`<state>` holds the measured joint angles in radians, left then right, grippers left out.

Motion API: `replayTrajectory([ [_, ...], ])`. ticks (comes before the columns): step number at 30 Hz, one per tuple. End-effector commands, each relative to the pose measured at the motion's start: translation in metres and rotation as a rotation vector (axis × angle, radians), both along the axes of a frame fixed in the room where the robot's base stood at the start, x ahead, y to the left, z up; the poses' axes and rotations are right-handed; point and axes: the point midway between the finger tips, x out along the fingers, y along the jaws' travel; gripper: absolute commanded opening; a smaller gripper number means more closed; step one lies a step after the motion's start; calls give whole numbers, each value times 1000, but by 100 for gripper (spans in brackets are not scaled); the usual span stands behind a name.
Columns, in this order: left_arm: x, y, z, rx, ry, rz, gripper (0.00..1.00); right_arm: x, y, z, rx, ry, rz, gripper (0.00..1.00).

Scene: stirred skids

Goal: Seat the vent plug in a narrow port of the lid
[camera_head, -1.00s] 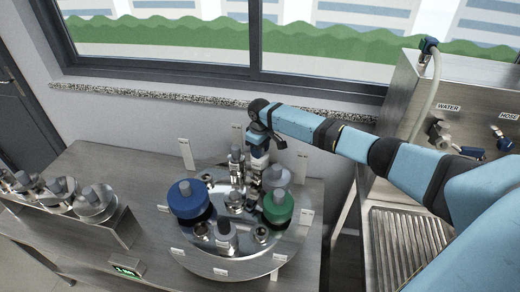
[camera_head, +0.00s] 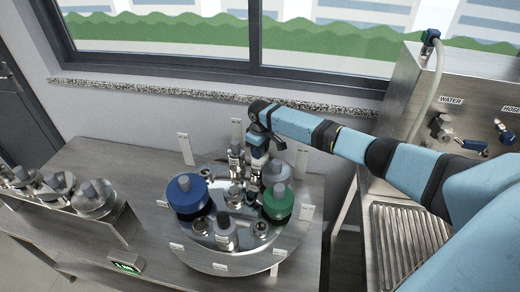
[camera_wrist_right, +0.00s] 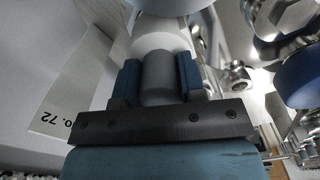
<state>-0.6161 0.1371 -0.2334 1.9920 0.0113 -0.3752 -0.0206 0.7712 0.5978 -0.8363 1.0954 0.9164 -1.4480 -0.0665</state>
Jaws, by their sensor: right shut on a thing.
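My right gripper (camera_head: 257,168) is over the back of the round steel lid (camera_head: 215,266), its arm coming in from the right. In the wrist view its blue fingers (camera_wrist_right: 158,82) are shut on a grey cylindrical knob, which I take for the vent plug (camera_wrist_right: 158,77). A pale round part shows beyond the knob. In the head view the held piece is mostly hidden by the gripper and neighbouring fittings. I cannot tell whether its lower end is in a port or above one. A narrow steel port (camera_head: 261,229) shows at the lid's front right. My left gripper is out of view.
A blue disc (camera_head: 187,196), a green disc (camera_head: 279,204) and a silver disc (camera_head: 277,176) with grey knobs crowd the lid. Upright white tags ring it. A rack of silver knobbed caps (camera_head: 94,199) stands at left. A steel sink (camera_head: 405,240) is at right.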

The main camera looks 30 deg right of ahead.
Motion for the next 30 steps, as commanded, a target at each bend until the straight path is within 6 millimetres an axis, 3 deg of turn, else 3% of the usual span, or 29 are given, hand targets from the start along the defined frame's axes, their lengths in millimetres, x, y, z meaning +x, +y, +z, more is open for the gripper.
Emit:
replayTrajectory([
  [18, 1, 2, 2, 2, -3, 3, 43, 0, 0, -4, 1, -1, 0, 8],
  [19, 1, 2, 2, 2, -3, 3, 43, 0, 0, -4, 2, -2, 0, 39],
  [22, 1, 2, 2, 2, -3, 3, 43, 0, 0, -4, 0, -1, 0, 62],
  [23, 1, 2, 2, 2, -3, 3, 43, 0, 0, -4, 0, -1, 0, 67],
  [30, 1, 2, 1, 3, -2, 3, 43, 0, 0, -4, 0, 0, 0, 67],
])
